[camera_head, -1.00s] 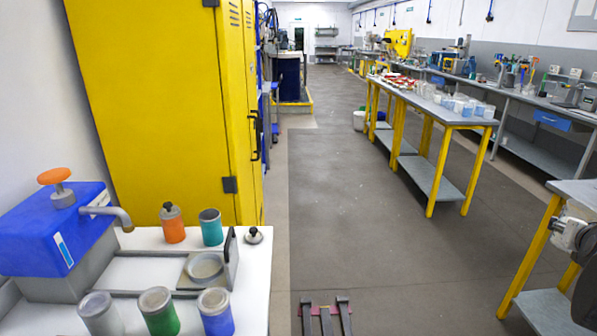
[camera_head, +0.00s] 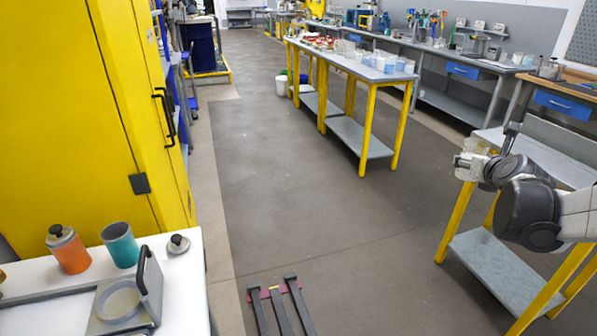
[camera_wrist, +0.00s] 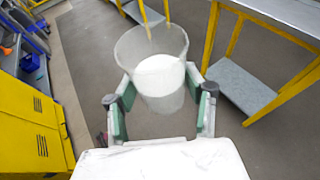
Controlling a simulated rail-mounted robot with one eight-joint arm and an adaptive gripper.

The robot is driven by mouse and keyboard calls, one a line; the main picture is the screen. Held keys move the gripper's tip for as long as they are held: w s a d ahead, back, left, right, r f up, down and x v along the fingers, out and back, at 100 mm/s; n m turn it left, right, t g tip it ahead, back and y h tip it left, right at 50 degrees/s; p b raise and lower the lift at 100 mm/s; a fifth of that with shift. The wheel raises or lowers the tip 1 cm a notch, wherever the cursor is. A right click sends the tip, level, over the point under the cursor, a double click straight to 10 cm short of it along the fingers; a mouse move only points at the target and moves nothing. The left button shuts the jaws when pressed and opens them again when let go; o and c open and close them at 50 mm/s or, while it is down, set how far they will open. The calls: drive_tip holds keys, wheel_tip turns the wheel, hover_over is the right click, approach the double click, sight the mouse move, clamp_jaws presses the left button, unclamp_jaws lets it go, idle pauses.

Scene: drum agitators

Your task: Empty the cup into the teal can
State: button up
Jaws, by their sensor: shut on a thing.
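The teal can (camera_head: 120,245) stands upright and open-topped on the white table at the lower left in the head view. A dark-knobbed lid (camera_head: 178,244) lies on the table to its right. A translucent cup (camera_wrist: 150,50) with white contents is held in my gripper (camera_wrist: 160,84) in the wrist view, a finger on each side. The cup's mouth shows, and the contents are inside it. In the head view my gripper (camera_head: 468,166) is at the right, over the floor side of a grey bench, far from the teal can. The cup is hard to make out there.
An orange can (camera_head: 68,250) with a knobbed lid stands left of the teal can. A grey fixture with a black handle (camera_head: 150,272) is just in front. A yellow cabinet (camera_head: 70,120) rises behind the table. Open floor (camera_head: 310,215) lies between table and bench (camera_head: 490,260).

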drive_tip(key=w+a+f+n+y+b, duration=0.1)
drive_tip(key=w+a+f+n+y, duration=0.15)
drive_tip(key=w+a, duration=0.55)
drive_tip(key=w+a+f+n+y+b, duration=0.15)
drive_tip(key=w+a+n+y, duration=0.3)
drive_tip(key=a, duration=0.85)
drive_tip(key=w+a+f+n+g+y+b, duration=0.1)
drive_tip(key=w+a+f+n+g+y, duration=0.15)
drive_tip(key=a, duration=0.85)
drive_tip(key=w+a+f+n+g+y, duration=0.1)
drive_tip(key=w+a+n+y, duration=0.2)
drive_tip(key=a, duration=0.9)
drive_tip(key=s+a+f+n+g+y+b, duration=0.1)
drive_tip(key=s+a+n+g+y, duration=0.15)
drive_tip(key=a, duration=0.85)
drive_tip(key=s+a+f+n+g+y+b, duration=0.1)
drive_tip(key=s+a+n+g+y, duration=0.15)
drive_tip(key=a, duration=0.95)
drive_tip(key=s+a+n+g, duration=0.2)
drive_tip(key=s+a, duration=0.2)
drive_tip(key=a, duration=0.3)
drive_tip(key=s+a+f+n+g+b, duration=0.1)
drive_tip(key=s+a+n+g, duration=0.1)
drive_tip(key=a, duration=0.5)
drive_tip(key=s+a+f+n+g, duration=0.1)
drive_tip(key=s+a+n+g, duration=0.2)
drive_tip(key=s+a, duration=0.3)
drive_tip(key=shift+s+a+f+g+h, duration=0.25)
drive_tip(key=shift+a+g+h, duration=0.2)
drive_tip(key=shift+a+g, duration=0.45)
